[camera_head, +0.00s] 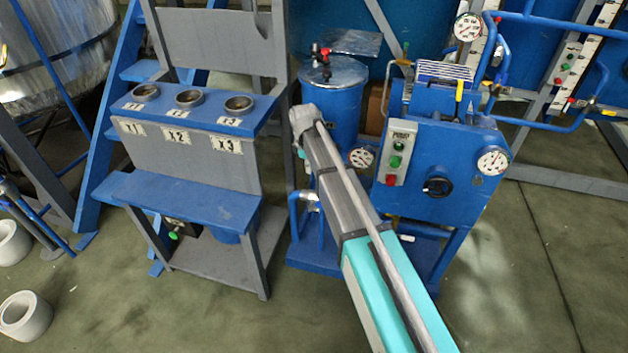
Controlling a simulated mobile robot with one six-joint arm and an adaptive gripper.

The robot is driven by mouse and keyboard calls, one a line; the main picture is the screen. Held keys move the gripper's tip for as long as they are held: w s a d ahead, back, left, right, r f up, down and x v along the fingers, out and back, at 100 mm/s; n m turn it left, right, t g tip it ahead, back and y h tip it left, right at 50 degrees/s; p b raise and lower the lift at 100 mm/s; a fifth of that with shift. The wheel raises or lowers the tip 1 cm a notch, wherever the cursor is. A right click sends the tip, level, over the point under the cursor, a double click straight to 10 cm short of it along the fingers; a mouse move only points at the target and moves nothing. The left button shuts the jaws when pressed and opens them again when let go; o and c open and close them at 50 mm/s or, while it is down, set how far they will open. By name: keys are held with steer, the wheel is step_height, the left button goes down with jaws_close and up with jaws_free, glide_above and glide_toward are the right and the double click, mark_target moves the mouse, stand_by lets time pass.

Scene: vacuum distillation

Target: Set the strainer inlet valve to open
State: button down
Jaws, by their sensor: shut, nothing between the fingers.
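I cannot tell for certain which part is the strainer inlet valve. A blue cylindrical vessel (333,108) with a silver lid stands behind my arm. A small fitting with red handles (321,54) sits on top of its lid. Below, a blue pipe (293,212) bends near the floor, with a small silvery part (309,197) beside it, too small to make out. My arm crosses the picture from the bottom up to the vessel and hides part of it and the pipework. My gripper does not show; the arm's visible far end is a grey joint.
A blue pump cabinet (450,150) with gauges, a button box (397,152) and a black knob (437,187) stands right of my arm. A grey and blue stand (190,150) marked X1, X2, X3 stands left. Open floor (540,270) lies at right.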

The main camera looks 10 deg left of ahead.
steer(key=b, duration=1)
glide_toward(319, 205)
steer(key=shift+a+f, duration=1.2)
steer(key=shift+f, duration=0.3)
steer(key=shift+w+d+f+b, duration=0.1)
steer(key=shift+d+f+b, duration=1.15)
steer(key=shift+d, duration=0.25)
steer(key=shift+d+f+y, duration=0.15)
steer(key=shift+y, duration=0.15)
